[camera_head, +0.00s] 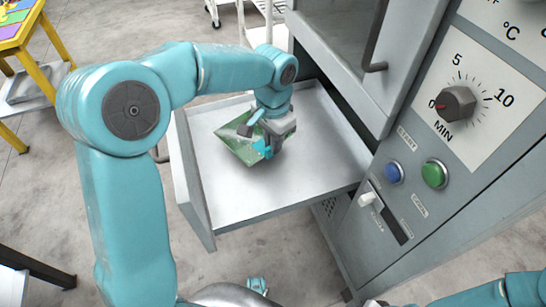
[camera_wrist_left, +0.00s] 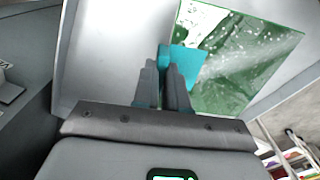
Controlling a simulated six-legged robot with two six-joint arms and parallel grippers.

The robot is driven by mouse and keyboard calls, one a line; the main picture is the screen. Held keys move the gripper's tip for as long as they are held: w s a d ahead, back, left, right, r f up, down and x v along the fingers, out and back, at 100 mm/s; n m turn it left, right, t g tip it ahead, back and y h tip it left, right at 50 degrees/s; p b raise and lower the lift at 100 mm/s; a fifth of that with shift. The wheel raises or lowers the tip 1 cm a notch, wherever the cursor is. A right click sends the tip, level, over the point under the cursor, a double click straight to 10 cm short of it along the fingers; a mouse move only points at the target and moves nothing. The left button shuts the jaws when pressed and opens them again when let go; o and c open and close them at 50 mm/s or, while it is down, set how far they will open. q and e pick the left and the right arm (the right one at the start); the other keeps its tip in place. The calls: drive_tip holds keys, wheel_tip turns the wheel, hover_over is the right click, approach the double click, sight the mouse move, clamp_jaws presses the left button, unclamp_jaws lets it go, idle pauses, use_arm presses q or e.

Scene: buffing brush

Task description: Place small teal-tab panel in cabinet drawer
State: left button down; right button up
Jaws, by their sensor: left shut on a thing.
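The small panel (camera_head: 237,147) is a green glossy square with a teal tab. It sits inside the open cabinet drawer (camera_head: 290,184), over the drawer's left part. My left gripper (camera_head: 268,136) is shut on the teal tab. In the left wrist view the teal tab (camera_wrist_left: 186,62) is between the fingers (camera_wrist_left: 165,82) and the green panel (camera_wrist_left: 238,55) extends up and right. I cannot tell whether the panel touches the drawer floor.
The grey cabinet (camera_head: 350,240) stands to the right, with a dial (camera_head: 456,104), a blue button (camera_head: 394,172) and a green button (camera_head: 434,173). A door handle (camera_head: 374,40) juts out above the drawer. The drawer's right and front floor is clear. A yellow-framed table (camera_head: 30,35) stands far left.

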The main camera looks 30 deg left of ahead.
use_arm(q)
wheel_tip(320, 180, down, 6)
drive_tip(key=shift+r+b, duration=0.25)
drive_tip(key=shift+b, duration=0.45)
drive_tip(key=shift+f, duration=0.1)
drive_tip(key=c, duration=1.2)
unclamp_jaws()
drive_tip(key=shift+r, duration=0.2)
wheel_tip(320, 180, up, 12)
drive_tip(key=p, duration=0.3)
drive_tip(key=shift+f, duration=0.1)
drive_tip(key=shift+p, duration=0.35)
